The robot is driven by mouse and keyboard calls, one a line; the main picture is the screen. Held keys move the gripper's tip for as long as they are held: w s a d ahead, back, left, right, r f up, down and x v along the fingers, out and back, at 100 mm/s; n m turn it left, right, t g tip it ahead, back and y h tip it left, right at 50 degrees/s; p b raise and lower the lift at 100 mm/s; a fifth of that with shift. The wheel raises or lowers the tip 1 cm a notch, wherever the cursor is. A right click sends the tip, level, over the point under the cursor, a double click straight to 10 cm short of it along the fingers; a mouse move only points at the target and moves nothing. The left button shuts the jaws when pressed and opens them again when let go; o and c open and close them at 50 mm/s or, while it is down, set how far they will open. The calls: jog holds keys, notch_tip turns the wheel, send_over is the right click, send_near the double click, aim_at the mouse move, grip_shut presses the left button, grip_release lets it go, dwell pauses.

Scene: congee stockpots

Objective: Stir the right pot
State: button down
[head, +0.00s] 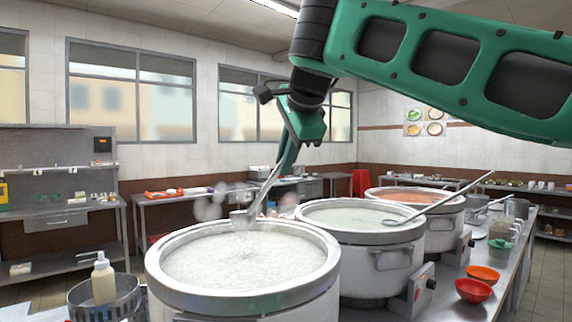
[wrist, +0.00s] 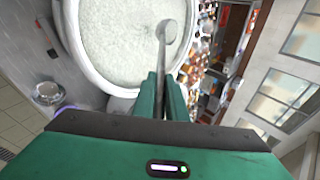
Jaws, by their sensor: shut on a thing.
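Three big steel pots stand in a row. The right pot (head: 440,230) is farthest and holds reddish-orange congee. The middle pot (head: 375,265) and the nearest, left pot (head: 165,275) hold white congee. My gripper (head: 286,158) is shut on a steel ladle (head: 263,190) that hangs down. The ladle's bowl (head: 243,216) shows at the far rim of the left pot; whether it touches is unclear. In the wrist view, my gripper (wrist: 162,98) grips the ladle handle (wrist: 161,62), and the bowl (wrist: 168,32) overlaps the rim of a pot of white congee (wrist: 115,35).
A second ladle (head: 440,198) leans across the middle pot's rim, its handle sticking out to the right. Orange (head: 482,273) and red (head: 473,290) bowls sit on the counter at right. A sauce bottle (head: 103,280) stands in a wire basket at lower left.

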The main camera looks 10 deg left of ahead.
jog(key=shift+d, duration=0.1)
jog(key=shift+s+t+y, duration=0.1)
jog(key=shift+t+y, duration=0.3)
jog(key=shift+r, duration=0.1)
jog(key=shift+a+t+y, duration=0.25)
jog(key=shift+t+y, duration=0.05)
jog(key=shift+s, duration=0.15)
